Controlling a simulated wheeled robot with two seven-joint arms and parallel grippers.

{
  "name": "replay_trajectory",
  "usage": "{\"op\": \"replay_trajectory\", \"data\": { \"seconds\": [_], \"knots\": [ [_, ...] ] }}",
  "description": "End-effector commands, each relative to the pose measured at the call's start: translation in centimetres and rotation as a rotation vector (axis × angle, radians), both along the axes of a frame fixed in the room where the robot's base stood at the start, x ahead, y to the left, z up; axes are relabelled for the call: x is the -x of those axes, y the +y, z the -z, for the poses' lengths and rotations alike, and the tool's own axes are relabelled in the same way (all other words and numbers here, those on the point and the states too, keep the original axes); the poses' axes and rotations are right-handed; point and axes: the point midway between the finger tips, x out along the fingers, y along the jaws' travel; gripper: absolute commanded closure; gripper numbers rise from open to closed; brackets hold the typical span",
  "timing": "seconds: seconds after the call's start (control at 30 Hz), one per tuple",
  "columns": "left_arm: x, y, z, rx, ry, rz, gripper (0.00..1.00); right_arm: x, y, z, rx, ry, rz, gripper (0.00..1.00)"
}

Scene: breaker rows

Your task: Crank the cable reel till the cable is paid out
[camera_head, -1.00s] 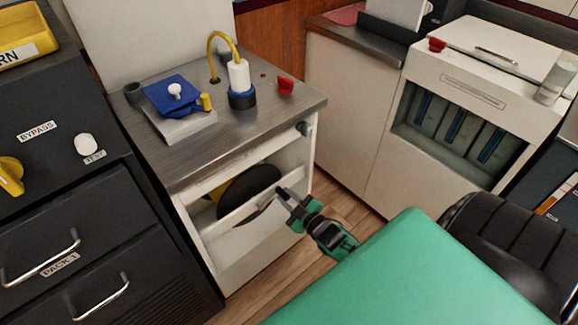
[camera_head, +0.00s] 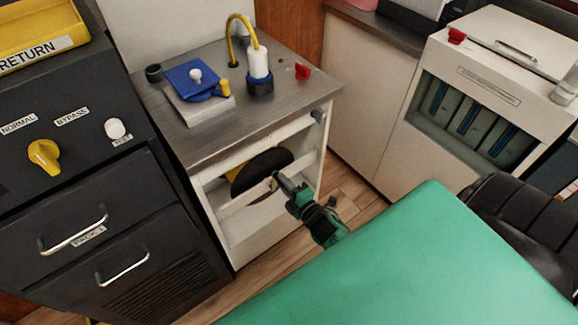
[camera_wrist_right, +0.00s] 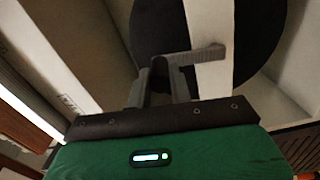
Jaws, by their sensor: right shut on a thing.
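The cable reel (camera_head: 268,160) is a black disc with yellow showing at its left, inside the open front of the white cabinet. A pale crossbar hides part of it. In the right wrist view the reel (camera_wrist_right: 255,30) fills the upper right behind the white bar. A grey crank arm (camera_wrist_right: 208,54) reaches across that bar to a dark grip (camera_wrist_right: 159,72). My right gripper (camera_head: 279,179) is at the crank in front of the reel. Its fingers (camera_wrist_right: 160,82) are shut on the crank grip. My left gripper is not in view.
The cabinet's steel top (camera_head: 205,140) carries a blue device (camera_head: 193,80), a white cylinder with a yellow cable (camera_head: 259,68) and a red knob (camera_head: 302,71). A black drawer unit (camera_head: 75,190) stands close at the left. Bare wooden floor (camera_head: 352,200) lies right of the cabinet.

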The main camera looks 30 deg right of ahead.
Motion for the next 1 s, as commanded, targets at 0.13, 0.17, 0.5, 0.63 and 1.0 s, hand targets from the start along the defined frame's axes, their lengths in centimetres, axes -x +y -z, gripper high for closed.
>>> {"op": "replay_trajectory", "data": {
  "seconds": [0.13,0.17,0.5,0.63,1.0],
  "knots": [
    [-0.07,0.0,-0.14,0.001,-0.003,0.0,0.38,0.05,0.63,-0.02,0.065,-0.006,0.0,1.0],
    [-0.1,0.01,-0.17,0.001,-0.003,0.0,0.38,0.07,0.72,-0.02,0.077,-0.006,0.0,1.0],
    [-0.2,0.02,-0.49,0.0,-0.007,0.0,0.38,0.1,1.17,-0.02,0.136,-0.011,-0.002,1.0],
    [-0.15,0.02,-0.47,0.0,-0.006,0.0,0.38,0.11,1.21,-0.02,0.137,-0.011,-0.002,1.0],
    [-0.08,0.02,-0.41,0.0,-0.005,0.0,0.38,0.11,1.19,0.01,0.136,-0.01,-0.002,0.57]
  ]
}}
